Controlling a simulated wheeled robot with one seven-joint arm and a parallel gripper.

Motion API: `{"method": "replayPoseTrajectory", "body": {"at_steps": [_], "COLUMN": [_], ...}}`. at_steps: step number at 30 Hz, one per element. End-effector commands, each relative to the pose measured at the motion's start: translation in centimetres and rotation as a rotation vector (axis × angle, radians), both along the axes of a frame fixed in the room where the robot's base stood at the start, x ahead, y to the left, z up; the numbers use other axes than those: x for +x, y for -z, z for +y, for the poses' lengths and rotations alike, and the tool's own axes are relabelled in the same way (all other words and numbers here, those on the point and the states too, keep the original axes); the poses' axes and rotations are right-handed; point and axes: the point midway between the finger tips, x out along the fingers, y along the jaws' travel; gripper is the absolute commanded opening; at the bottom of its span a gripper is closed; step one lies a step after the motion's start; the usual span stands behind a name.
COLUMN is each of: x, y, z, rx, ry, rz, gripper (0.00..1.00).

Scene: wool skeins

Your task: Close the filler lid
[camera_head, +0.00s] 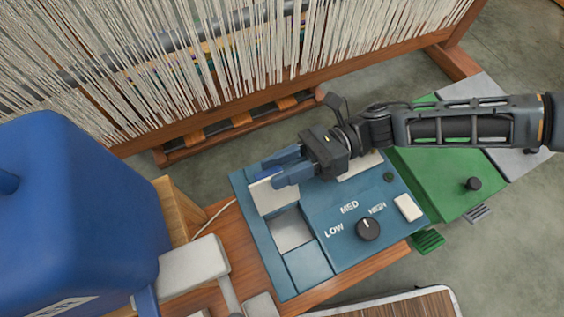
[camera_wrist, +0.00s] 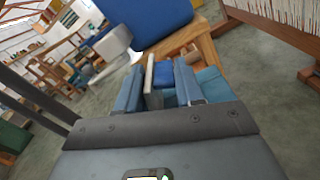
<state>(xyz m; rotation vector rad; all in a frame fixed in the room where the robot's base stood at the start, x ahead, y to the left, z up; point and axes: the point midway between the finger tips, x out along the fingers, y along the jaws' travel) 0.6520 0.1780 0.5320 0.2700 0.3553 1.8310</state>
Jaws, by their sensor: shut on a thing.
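The blue machine (camera_head: 310,262) has a dial (camera_head: 368,229) marked LOW, MED and HIGH. A pale flap (camera_head: 272,202), which looks like the filler lid, stands at the machine's left part, next to a pale square recess (camera_head: 291,231). My gripper (camera_head: 271,173) reaches in from the right above the back left of the machine, with its blue fingers around the lid's upper part. In the wrist view, a pale slab (camera_wrist: 149,74) and a blue part (camera_wrist: 164,74) show between the fingers. The fingers hide part of the lid, and its exact angle is unclear.
A large blue container (camera_head: 75,210) stands close on the left, with a pale grey part (camera_head: 193,264) beside it. A loom with hanging yarn (camera_head: 230,60) runs along the back. A green panel (camera_head: 445,178) lies to the right. A wooden table (camera_head: 215,215) carries the machine.

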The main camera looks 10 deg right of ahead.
Motion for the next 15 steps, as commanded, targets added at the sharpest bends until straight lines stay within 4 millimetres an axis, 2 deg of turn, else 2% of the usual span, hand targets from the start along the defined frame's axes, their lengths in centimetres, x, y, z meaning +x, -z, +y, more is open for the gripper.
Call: {"method": "replayPoseTrajectory", "body": {"at_steps": [3, 15], "x": [0.46, 0.61], "y": [0.18, 0.19], "z": [0.01, 0.02], "rx": [-0.006, -0.005], "ry": [0.013, 0.016], "rz": [-0.005, -0.009], "gripper": [0.00, 0.00]}}
